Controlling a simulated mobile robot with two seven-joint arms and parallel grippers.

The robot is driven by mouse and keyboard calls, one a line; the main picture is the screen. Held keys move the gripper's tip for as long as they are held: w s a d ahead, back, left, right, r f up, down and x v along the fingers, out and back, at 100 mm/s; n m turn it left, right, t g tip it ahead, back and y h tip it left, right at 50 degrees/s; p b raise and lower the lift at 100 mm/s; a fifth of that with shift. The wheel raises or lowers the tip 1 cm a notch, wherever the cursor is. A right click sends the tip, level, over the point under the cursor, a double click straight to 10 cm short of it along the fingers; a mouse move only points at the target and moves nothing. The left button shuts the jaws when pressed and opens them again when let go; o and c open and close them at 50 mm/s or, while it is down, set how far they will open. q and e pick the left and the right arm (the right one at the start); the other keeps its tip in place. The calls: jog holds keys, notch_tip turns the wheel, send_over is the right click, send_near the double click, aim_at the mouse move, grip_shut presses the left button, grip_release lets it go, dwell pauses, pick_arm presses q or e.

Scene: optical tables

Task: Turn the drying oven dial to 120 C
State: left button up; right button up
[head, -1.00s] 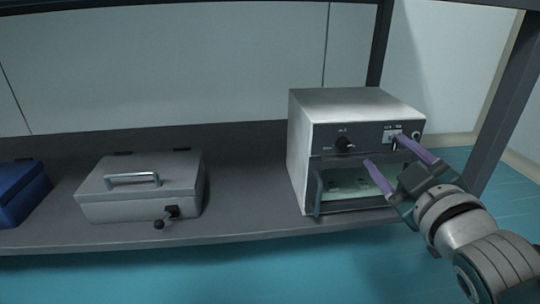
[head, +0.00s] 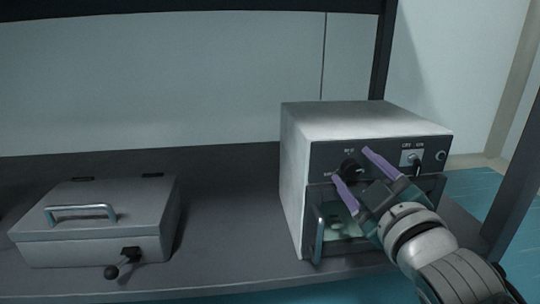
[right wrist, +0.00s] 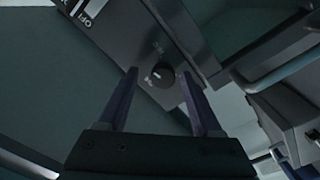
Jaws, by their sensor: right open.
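The drying oven (head: 335,117) is a grey-white box with a dark front panel and a glass door, standing on the right of the shelf. Its black dial (head: 352,171) is on the panel's left half. In the right wrist view the dial (right wrist: 162,75) shows a light pointer mark; the scale is too small to read. My right gripper (head: 355,167) is open, its purple fingers in front of the panel on either side of the dial in the picture. In the right wrist view the dial lies between and beyond the fingertips, with nothing held. My left gripper is out of view.
A switch (head: 416,160) and a round socket (head: 440,156) are on the panel's right. The oven door handle (head: 319,238) stands out below the dial. A grey case (head: 95,215) with a handle and black lever sits left on the shelf (head: 228,215), with free room between.

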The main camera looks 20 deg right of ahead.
jog(key=shift+w+d, duration=0.1)
jog(key=shift+w, duration=0.25)
jog(key=shift+s+f, duration=0.15)
jog(key=shift+s, duration=0.2)
jog(key=shift+s+a+f, duration=0.1)
jog(key=shift+s+a, duration=0.15)
jog(key=shift+a, duration=0.05)
jog(key=shift+c, duration=1.2)
jog(key=shift+w+d, duration=0.1)
jog(key=shift+w, duration=0.05)
jog(key=c, duration=0.3)
grip_shut()
